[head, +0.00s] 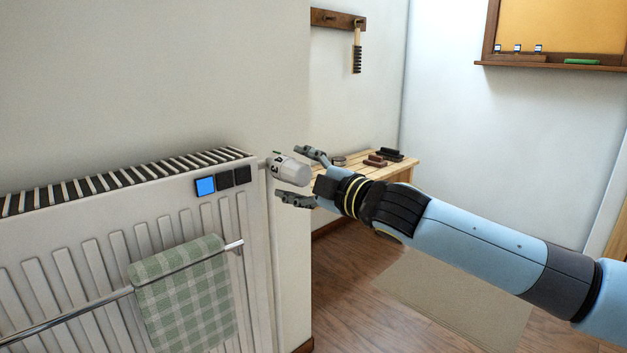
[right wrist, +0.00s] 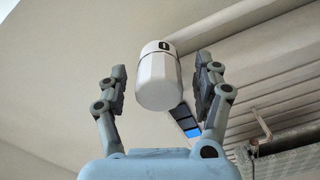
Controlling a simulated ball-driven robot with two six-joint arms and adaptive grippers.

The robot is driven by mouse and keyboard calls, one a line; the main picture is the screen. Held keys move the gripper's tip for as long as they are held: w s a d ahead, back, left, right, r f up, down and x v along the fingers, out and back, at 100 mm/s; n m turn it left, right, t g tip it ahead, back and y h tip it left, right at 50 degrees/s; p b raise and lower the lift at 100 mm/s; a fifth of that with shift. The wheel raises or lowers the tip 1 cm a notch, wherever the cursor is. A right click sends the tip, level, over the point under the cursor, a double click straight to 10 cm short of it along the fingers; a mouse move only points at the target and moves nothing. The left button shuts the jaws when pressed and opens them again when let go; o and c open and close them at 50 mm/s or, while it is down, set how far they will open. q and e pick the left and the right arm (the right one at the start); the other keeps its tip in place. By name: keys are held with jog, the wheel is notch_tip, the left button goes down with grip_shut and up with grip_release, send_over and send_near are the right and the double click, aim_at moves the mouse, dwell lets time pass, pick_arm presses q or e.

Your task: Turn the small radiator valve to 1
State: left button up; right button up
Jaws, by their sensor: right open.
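The small radiator valve (head: 291,170) is a white knob with dark markings, sticking out from the right end of the white radiator (head: 120,215). A dark digit, likely a 3, and a small green mark show on it in the head view. My right gripper (head: 301,175) is open, with one finger above and one below the knob's outer end. In the right wrist view the valve (right wrist: 159,78) stands between the two open fingers (right wrist: 160,85), apart from both. My left gripper is not in view.
A green checked towel (head: 185,295) hangs on a metal rail (head: 70,312) on the radiator front. A blue square with dark squares (head: 205,186) sits at the radiator's top right. A wooden bench (head: 385,172) with brushes stands behind my right gripper.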

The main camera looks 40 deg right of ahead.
aim_at(305, 177)
jog(key=shift+s+d, duration=0.2)
jog(key=shift+s, duration=3.1)
